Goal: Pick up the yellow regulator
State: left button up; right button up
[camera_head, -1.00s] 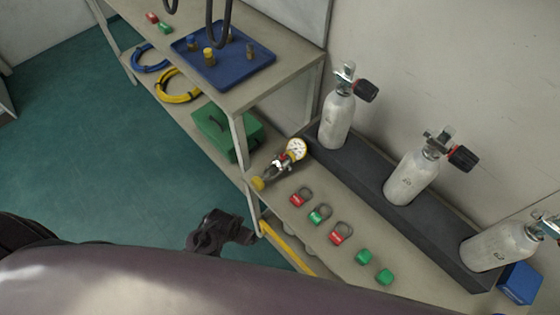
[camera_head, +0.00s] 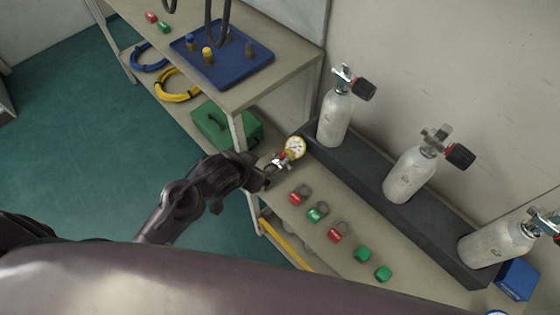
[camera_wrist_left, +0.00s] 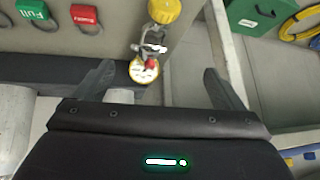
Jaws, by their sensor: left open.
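The yellow regulator (camera_head: 287,155) lies on the bench near the end of the dark cylinder rack; its white gauge face is visible and its yellow knob end is hidden behind my gripper in the head view. In the left wrist view, the regulator (camera_wrist_left: 150,45) shows whole, with the yellow knob at the top and the gauge at the bottom, lying between the directions of my two fingers. My left gripper (camera_head: 262,176) is open, close to the regulator's knob end. Its fingers also show spread in the left wrist view (camera_wrist_left: 160,82), empty. My right gripper is not in view.
Silver cylinders (camera_head: 336,120) stand in the dark rack (camera_head: 345,172) along the wall. Red and green tags (camera_head: 318,211) lie on the bench in front.

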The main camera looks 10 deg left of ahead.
aim_at(279, 161)
pick_arm(q)
jog(key=w+f+h, duration=0.1)
jog(key=w+f+m, duration=0.1)
jog(key=f, duration=0.1)
jog(key=w+d+f+h, duration=0.1)
jog(key=shift+w+f+m+t+h, duration=0.15)
jog(key=shift+w+m+t+h, duration=0.15)
jog(key=shift+w, duration=0.1)
jog(key=shift+w+f+h, duration=0.3)
jog(key=shift+f, duration=0.25)
jog(key=x, duration=0.7)
jog(key=shift+w+d, duration=0.25)
jog(key=shift+d, duration=0.05)
jog(key=shift+c, duration=0.4)
jog(key=c, duration=1.4)
jog(key=shift+r, duration=0.15)
jog(key=shift+c, duration=0.2)
